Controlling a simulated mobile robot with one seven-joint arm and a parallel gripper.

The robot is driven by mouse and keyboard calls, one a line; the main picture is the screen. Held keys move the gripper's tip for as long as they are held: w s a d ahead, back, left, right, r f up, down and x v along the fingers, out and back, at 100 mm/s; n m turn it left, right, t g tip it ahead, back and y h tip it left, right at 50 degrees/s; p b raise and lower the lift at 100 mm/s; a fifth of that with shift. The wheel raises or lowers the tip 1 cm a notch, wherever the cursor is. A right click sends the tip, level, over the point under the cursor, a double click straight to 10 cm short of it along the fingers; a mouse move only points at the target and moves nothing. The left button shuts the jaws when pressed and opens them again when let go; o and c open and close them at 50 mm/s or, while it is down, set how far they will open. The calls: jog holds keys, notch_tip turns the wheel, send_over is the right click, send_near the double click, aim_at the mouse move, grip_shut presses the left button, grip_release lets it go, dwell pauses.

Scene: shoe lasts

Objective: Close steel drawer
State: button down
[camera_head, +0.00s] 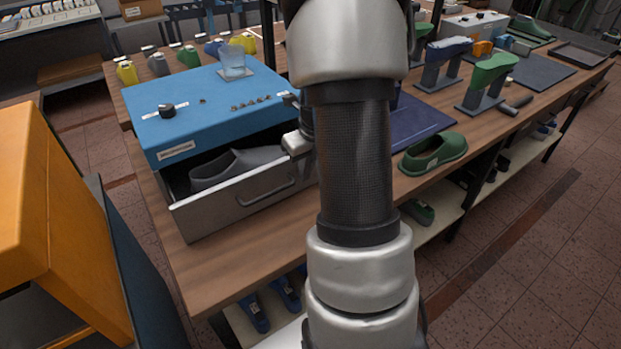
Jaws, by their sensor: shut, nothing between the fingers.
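The steel drawer (232,207) sticks out of the front of a blue cabinet (217,107) on the wooden bench. It is open and has a bar handle (270,193) on its front. A dark grey shoe or last (240,164) lies inside it. My gripper (296,142) is partly visible just left of my arm, near the right side of the drawer opening. It is shut and seems to hold nothing. My arm hides part of it and the drawer's right end. I cannot tell whether it touches the drawer.
A green clog (433,153) sits on the bench (207,262) right of my arm. An orange box (60,200) stands at the left. Green lasts on stands are farther back right.

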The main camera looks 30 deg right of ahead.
aim_at(279, 150)
jog(key=w+p, duration=0.5)
jog(key=w, duration=0.7)
jog(key=shift+w, duration=0.1)
jog(key=shift+w+r, duration=0.1)
jog(key=shift+w, duration=0.2)
jog(key=shift+w+r, duration=0.1)
